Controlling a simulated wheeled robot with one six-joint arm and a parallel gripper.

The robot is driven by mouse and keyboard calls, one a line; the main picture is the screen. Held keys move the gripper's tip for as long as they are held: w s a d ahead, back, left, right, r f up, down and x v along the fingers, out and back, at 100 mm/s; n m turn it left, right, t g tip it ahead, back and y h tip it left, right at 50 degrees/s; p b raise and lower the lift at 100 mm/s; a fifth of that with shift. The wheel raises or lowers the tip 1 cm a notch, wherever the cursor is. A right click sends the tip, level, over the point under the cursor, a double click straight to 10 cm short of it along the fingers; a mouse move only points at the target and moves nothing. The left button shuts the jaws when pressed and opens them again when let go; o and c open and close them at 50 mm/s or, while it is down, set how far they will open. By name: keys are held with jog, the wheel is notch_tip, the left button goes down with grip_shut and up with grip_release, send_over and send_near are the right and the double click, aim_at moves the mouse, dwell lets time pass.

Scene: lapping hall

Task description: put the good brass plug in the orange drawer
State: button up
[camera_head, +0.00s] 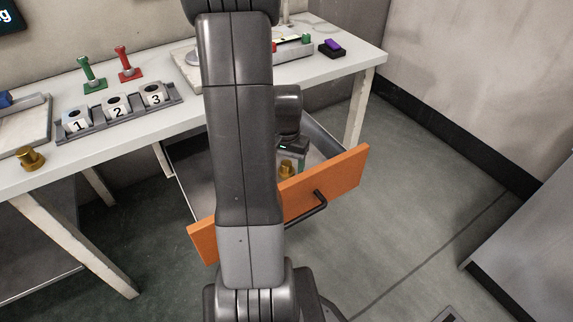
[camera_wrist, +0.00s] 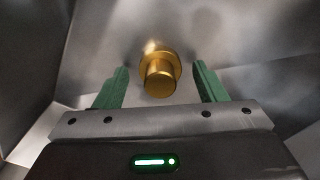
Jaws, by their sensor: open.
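The orange drawer (camera_head: 342,176) is pulled open below the white table, and its grey metal inside shows on both sides of my arm. A brass plug (camera_head: 287,168) is inside the drawer; it also shows in the wrist view (camera_wrist: 160,78), with a wide flange and a narrower round end. My gripper (camera_wrist: 160,88) is open inside the drawer, its green fingers on either side of the plug with gaps to both. I cannot tell whether the plug rests on the drawer floor. Another brass plug (camera_head: 30,158) stands on the table at the left.
On the white table (camera_head: 150,128) stand a rack with cups numbered 1 (camera_head: 77,122), 2 (camera_head: 117,106) and 3 (camera_head: 152,94). Green (camera_head: 92,75) and red (camera_head: 126,64) handled tools are behind it. A purple-topped block (camera_head: 332,46) sits at the right.

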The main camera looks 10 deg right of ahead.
aim_at(287, 163)
notch_tip(287, 163, up, 12)
jog(key=p, duration=0.3)
jog(key=shift+f, duration=0.15)
